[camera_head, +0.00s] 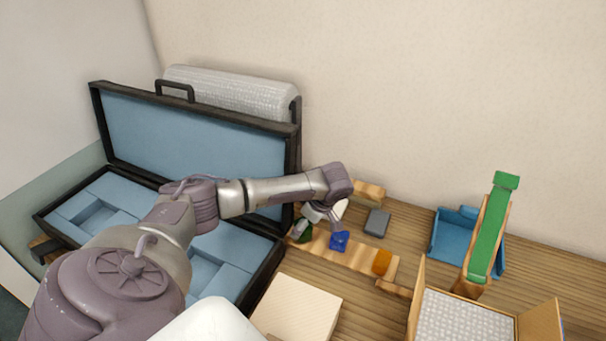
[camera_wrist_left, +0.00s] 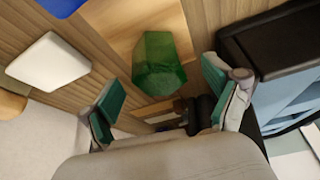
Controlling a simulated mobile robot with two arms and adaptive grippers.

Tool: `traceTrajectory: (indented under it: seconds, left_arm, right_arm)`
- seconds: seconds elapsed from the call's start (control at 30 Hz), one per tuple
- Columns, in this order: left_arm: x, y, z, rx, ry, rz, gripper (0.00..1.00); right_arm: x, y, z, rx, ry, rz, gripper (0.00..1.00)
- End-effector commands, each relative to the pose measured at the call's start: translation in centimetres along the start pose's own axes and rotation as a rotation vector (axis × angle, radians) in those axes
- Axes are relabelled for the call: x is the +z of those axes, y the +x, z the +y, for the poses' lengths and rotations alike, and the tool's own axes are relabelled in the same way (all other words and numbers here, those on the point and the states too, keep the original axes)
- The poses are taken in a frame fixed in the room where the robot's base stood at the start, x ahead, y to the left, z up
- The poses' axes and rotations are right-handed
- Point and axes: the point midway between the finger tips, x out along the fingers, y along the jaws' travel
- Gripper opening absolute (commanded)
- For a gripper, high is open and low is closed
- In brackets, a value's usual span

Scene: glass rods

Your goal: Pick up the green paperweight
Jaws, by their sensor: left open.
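The green paperweight (camera_head: 303,232) sits at the left end of a light wooden board (camera_head: 347,253), beside the case's right edge. In the left wrist view the green paperweight (camera_wrist_left: 158,64) is a faceted, see-through block lying between and beyond the fingers. My left gripper (camera_head: 318,222) is over that end of the board in the head view, and partly hides the paperweight. In the left wrist view my left gripper (camera_wrist_left: 165,100) is open, with its teal pads apart and nothing held between them. My right gripper is not in view.
A blue block (camera_head: 340,241) and an amber block (camera_head: 382,262) sit on the same board. An open black case (camera_head: 292,150) with blue foam stands left. A grey block (camera_head: 377,222), a blue tray (camera_head: 448,238), a green-topped ramp (camera_head: 490,235) and an open carton (camera_head: 541,322) lie right.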

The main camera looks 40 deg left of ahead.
Motion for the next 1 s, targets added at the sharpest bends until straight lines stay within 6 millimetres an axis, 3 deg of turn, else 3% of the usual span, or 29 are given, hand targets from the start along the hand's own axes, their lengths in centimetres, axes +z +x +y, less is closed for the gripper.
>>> traceTrajectory:
  seconds: [0.3, 0.77, 1.0]
  left_arm:
    - [0.05, 0.64, -0.02, 0.001, 0.001, -0.001, 0.87]
    - [0.05, 0.62, -0.03, 0.0, 0.002, -0.001, 0.11]
    - [0.0, 0.54, 0.01, 0.001, 0.001, -0.001, 0.11]
  right_arm:
    - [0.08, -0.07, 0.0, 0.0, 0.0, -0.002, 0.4]
    - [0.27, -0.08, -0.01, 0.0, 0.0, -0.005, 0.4]
    - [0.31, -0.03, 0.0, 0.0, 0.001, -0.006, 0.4]
